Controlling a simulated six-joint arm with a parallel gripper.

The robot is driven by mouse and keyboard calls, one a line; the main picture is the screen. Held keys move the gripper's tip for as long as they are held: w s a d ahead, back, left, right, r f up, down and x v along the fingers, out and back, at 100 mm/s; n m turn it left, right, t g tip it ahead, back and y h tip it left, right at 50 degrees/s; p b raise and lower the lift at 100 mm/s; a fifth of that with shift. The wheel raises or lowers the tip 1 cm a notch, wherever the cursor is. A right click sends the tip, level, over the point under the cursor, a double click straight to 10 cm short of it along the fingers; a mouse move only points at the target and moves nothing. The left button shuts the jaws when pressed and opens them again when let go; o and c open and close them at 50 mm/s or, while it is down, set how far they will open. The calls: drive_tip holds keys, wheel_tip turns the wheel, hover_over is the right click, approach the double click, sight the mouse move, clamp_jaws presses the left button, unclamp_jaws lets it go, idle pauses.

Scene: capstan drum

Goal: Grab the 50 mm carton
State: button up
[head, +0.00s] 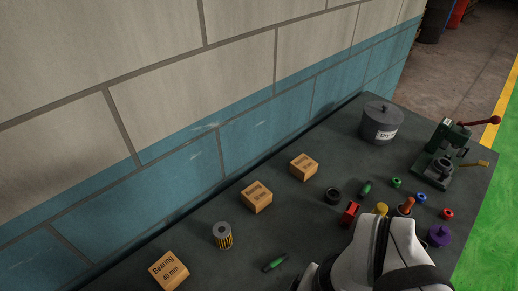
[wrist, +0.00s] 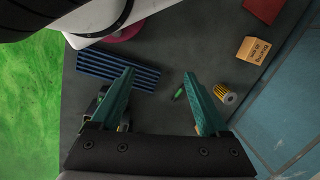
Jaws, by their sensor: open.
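Three tan cartons stand in a row by the wall in the head view. The front carton (head: 169,270) reads "Bearing 40 mm". The middle carton (head: 257,196) and the far carton (head: 304,166) have labels too small to read for certain, so I cannot tell which is the 50 mm one. The wrist view shows one carton (wrist: 253,49) at the upper right, its label seemingly 40 mm. My gripper (wrist: 158,78) is open and empty over the bench, apart from the carton. The fingertips do not show clearly in the head view.
A yellow-black filter (head: 222,235) stands between the front and middle cartons. A green cylinder (head: 275,262) lies nearby. A grey lidded drum (head: 381,123) and a green press (head: 440,155) stand farther back. Small coloured parts crowd the right.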

drive_tip(key=shift+o, duration=1.3)
drive_tip(key=w+f+n+h, duration=0.2)
drive_tip(key=w+n+h, duration=0.6)
drive_tip(key=w+n, duration=0.65)
drive_tip(key=n+t+h, duration=0.3)
drive_tip(key=n+t, duration=0.7)
drive_tip(key=n, duration=0.8)
approach(257, 192)
drive_tip(key=x, duration=1)
drive_tip(key=shift+d, duration=0.15)
